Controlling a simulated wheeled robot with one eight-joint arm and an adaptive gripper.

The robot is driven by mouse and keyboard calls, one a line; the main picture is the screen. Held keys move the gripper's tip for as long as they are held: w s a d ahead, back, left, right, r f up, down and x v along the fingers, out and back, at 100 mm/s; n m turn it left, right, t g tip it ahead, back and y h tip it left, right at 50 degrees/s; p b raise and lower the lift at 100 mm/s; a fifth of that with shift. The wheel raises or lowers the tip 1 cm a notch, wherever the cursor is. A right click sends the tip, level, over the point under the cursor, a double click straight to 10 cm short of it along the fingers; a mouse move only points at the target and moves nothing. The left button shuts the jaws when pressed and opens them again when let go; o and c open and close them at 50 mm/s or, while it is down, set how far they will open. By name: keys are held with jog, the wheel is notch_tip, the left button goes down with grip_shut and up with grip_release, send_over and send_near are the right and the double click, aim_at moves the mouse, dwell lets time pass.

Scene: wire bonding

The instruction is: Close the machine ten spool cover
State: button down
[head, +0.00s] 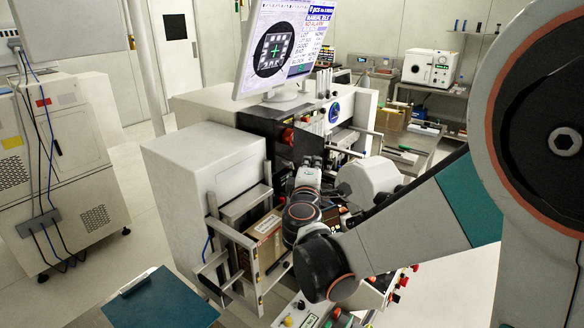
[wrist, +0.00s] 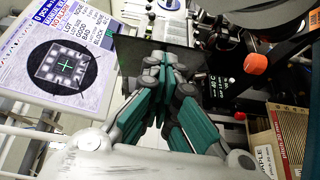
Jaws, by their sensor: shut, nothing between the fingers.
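The bonding machine (head: 225,115) stands at the centre of the head view. A dark, see-through panel, which looks like the spool cover, stands raised at the machine's front (head: 308,143). It also shows in the wrist view (wrist: 128,52), tilted, behind my fingers. My gripper (head: 312,161) is shut and empty, its teal-padded fingers together in the wrist view (wrist: 162,56). The fingertips overlap the panel in both views; I cannot tell whether they touch it. My fingers hide part of the panel.
A monitor (head: 290,40) stands above the machine, close to the left of my fingers in the wrist view. An orange knob (wrist: 255,64) and dark round parts (wrist: 272,20) lie to the right. A cardboard box (head: 268,240) sits below in a metal frame.

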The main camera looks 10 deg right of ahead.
jog(key=shift+w+d+b, duration=0.15)
jog(key=shift+w+d, duration=0.25)
jog(key=shift+d, duration=0.5)
jog(key=shift+w+d+b, duration=0.1)
jog(key=shift+w+d, duration=0.3)
jog(key=shift+d, duration=0.5)
jog(key=shift+w+d+b, duration=0.15)
jog(key=shift+w+d, duration=0.25)
jog(key=shift+d, duration=0.5)
